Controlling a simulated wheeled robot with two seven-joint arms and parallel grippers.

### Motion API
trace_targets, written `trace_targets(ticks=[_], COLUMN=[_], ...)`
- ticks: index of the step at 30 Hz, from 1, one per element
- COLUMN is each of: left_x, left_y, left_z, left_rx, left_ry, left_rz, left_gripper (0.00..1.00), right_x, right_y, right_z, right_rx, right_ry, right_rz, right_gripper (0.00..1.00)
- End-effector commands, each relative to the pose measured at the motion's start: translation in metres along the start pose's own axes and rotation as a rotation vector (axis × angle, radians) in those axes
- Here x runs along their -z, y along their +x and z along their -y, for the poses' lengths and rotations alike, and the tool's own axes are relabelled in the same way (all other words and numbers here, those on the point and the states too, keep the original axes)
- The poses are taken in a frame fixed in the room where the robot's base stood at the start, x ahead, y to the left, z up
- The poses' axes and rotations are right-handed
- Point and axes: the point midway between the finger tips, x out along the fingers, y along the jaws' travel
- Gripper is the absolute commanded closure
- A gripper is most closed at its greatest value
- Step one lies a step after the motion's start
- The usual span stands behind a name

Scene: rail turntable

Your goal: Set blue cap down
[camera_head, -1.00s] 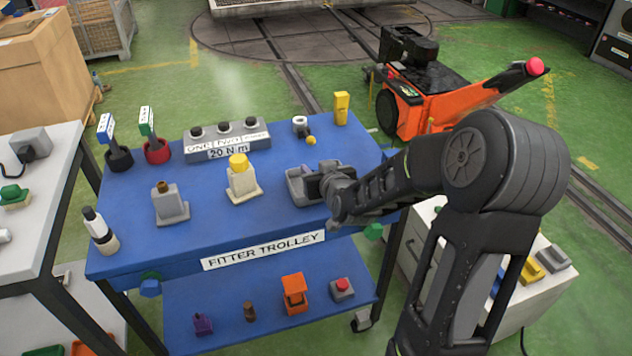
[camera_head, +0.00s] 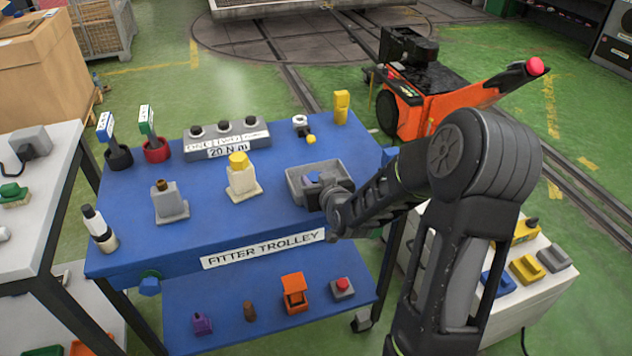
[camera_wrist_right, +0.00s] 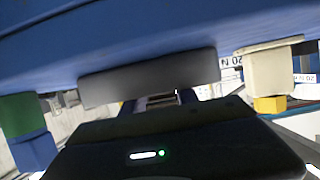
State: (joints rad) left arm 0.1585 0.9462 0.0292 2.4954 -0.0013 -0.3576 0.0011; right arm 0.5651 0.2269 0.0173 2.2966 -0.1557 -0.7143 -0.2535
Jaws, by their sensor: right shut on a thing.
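The blue cap (camera_head: 313,177) shows as a small blue patch at my right gripper (camera_head: 322,185), over the grey tray (camera_head: 296,188) at the right of the trolley top. My right gripper is shut on the blue cap, and its fingers and wrist hide most of it. I cannot tell whether the cap touches the tray floor. In the right wrist view the grey tray wall (camera_wrist_right: 150,78) lies just past the gripper (camera_wrist_right: 157,100). My left gripper is not in view.
A pale holder with a yellow cap (camera_head: 239,161) stands left of the tray, and a grey holder (camera_head: 170,203) farther left. A button box (camera_head: 226,142), a yellow block (camera_head: 341,106) and a white fitting (camera_head: 301,127) stand behind. The blue top (camera_head: 220,230) is clear in front.

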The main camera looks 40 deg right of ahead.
Motion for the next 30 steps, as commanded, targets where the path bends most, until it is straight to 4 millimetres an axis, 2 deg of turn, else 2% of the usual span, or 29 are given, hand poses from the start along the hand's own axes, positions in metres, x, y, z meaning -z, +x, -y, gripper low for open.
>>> trace_targets(ticks=[1,10,11,18,26,27,30], left_x=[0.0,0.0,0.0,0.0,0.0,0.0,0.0], left_y=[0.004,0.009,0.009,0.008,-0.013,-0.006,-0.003], left_z=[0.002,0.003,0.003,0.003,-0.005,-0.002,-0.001], left_rx=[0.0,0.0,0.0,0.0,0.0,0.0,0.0], left_ry=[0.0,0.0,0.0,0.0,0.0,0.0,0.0], left_rz=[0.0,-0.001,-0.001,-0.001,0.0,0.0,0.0], left_gripper=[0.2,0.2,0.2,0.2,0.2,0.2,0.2], right_x=[-0.013,-0.021,-0.021,-0.021,-0.004,-0.009,-0.007], right_y=[0.001,0.002,0.002,0.001,-0.006,-0.011,-0.032], right_z=[0.001,0.0,0.0,-0.002,-0.002,-0.002,-0.002], right_rx=[0.002,0.001,0.001,-0.002,-0.003,-0.003,-0.003], right_ry=[0.002,0.003,0.003,0.004,0.004,0.003,0.004], right_rz=[0.023,0.033,0.033,0.034,0.034,0.033,0.026], right_gripper=[1.0,1.0,0.63,0.44,0.42,0.42,0.42])
